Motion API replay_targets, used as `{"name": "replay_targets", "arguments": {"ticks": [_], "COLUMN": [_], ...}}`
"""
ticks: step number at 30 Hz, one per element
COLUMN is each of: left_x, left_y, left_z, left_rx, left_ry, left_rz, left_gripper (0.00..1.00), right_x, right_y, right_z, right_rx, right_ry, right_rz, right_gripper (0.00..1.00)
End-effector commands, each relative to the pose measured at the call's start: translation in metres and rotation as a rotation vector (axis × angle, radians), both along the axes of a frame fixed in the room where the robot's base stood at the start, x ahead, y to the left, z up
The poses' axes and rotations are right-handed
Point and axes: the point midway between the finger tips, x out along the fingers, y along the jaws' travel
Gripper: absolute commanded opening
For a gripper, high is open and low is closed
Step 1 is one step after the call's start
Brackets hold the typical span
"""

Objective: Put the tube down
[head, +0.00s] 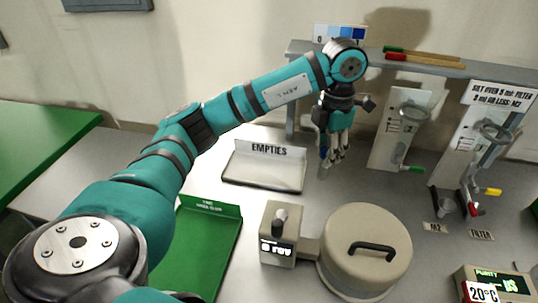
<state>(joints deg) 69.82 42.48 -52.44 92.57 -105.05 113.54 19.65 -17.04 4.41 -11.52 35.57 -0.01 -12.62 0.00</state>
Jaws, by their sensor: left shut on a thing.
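My left gripper (333,143) is at the end of my teal arm, which reaches in from the left. It points down over the back of the bench and is shut on the tube (323,170). Only a small grey lower end of the tube shows below the fingers; the rest is hidden by them. The tube is just right of the white tray labelled EMPTIES (262,179); I cannot tell whether its end touches the bench. The EMPTIES tray looks empty. My right gripper is not in view.
A round lidded pot (345,220) and a small box with a readout (270,222) stand in front. A green tray (207,255) lies at left. Upright panels with rings (396,135) stand at right under a grey shelf (440,68). A purity display (500,272) is front right.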

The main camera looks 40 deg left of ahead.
Motion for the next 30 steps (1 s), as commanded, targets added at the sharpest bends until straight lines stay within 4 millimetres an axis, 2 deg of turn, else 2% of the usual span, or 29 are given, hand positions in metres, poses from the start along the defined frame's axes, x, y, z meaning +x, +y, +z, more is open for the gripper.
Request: {"name": "replay_targets", "arguments": {"ticks": [1,5,8,10,24,30], "left_x": [0.0,-0.001,-0.001,0.0,0.003,0.004], "left_y": [0.0,0.0,0.003,0.013,0.132,0.158], "left_z": [-0.018,-0.039,-0.045,-0.045,-0.054,-0.058], "left_rx": [-0.001,0.001,0.001,0.001,0.002,0.0], "left_ry": [0.001,0.002,0.0,0.001,0.001,0.0], "left_rz": [-0.001,-0.001,0.002,0.005,0.007,0.002], "left_gripper": [0.0,0.0,0.0,0.0,0.0,0.0], "right_x": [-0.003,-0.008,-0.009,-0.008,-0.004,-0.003], "right_y": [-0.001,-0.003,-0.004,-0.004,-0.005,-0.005], "right_z": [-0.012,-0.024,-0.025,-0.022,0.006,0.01], "right_rx": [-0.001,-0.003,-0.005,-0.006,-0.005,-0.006], "right_ry": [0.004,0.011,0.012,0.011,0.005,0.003], "right_rz": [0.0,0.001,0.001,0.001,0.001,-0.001], "right_gripper": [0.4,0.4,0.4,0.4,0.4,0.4]}}
